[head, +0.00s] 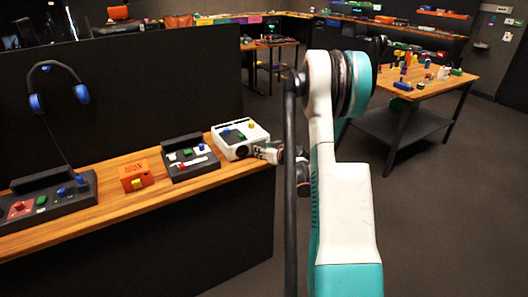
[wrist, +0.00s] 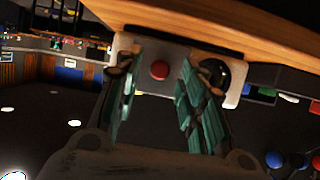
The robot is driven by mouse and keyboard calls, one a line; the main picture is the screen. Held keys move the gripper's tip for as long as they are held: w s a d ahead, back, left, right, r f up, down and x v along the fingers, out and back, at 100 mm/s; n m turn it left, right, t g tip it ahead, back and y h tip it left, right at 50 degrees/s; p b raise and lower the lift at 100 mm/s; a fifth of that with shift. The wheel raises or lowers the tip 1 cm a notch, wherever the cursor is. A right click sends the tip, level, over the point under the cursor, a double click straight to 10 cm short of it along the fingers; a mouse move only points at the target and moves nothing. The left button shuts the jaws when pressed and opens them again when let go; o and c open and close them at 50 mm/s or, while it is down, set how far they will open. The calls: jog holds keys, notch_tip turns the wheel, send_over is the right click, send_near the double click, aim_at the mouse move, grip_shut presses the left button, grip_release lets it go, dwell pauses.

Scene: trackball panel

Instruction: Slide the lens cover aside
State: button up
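The white box (head: 236,140) stands at the right end of the wooden counter, with blue, green and yellow parts on its top. A dark round lens-like part (wrist: 215,72) lies to the right of the button, partly hidden by a finger. I cannot tell a separate lens cover from it. My gripper (wrist: 158,75) is open, its teal fingers on either side of the button. In the head view my gripper (head: 268,153) is at the box's right side; contact is unclear.
Left along the counter (head: 120,200) are a grey control panel (head: 190,160), an orange box (head: 136,176) and a dark panel (head: 45,203). Headphones (head: 55,85) hang on the black partition behind. Another wooden table (head: 425,92) with small objects stands at right. The floor between is clear.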

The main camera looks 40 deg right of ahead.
jog(key=v, duration=1.2)
dwell(0.5)
